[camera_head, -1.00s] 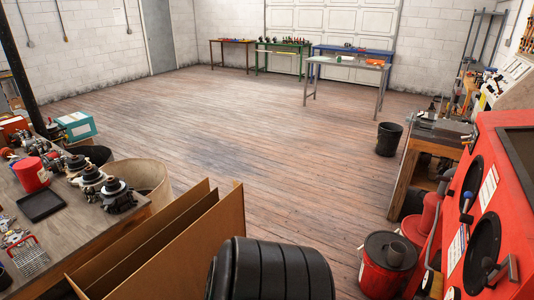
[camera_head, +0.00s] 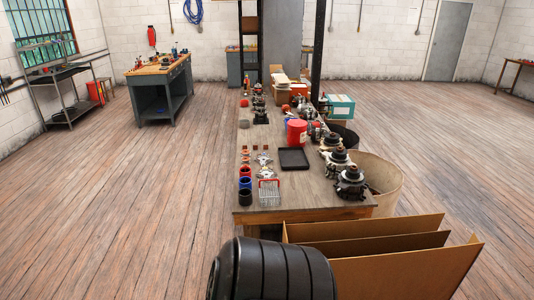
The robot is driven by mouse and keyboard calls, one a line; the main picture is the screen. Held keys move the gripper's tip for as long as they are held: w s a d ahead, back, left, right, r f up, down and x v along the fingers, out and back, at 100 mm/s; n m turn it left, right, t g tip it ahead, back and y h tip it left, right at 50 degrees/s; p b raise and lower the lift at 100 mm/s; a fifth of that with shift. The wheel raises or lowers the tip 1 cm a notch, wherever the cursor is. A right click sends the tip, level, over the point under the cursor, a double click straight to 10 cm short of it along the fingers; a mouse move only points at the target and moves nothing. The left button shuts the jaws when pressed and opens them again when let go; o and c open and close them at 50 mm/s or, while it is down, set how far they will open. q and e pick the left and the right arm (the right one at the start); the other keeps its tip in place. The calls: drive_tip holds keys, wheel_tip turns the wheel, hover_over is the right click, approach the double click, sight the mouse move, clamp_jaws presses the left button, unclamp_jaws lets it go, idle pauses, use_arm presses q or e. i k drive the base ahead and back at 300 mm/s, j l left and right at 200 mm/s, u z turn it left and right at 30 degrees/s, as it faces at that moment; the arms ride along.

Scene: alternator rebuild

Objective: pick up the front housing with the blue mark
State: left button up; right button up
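A long workbench (camera_head: 310,192) stands ahead with many alternator parts on it. Silver, star-shaped pieces (camera_head: 265,162) that look like housings lie near its left side, behind a red-handled wire basket (camera_head: 269,192). Larger dark-topped alternator units (camera_head: 350,182) stand along its right edge. I cannot make out a blue mark on any housing at this size. Neither of my grippers is in view.
A black tray (camera_head: 293,159) and a red canister (camera_head: 297,132) are on the bench. Coloured cups (camera_head: 245,184) line its left edge. The floor to the left is open.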

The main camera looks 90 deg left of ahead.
sight(259, 158)
drive_tip(key=u, duration=2.85)
drive_tip(key=z, duration=0.6)
drive_tip(key=i+j+z, duration=0.2)
drive_tip(key=j, duration=0.15)
drive_tip(key=i+j+z, duration=0.25)
drive_tip(key=j+z, duration=0.2)
drive_tip(key=j, duration=0.25)
drive_tip(key=i+j+z, duration=0.2)
drive_tip(key=j, duration=0.2)
drive_tip(key=j+z, duration=0.25)
drive_tip(key=j, duration=0.15)
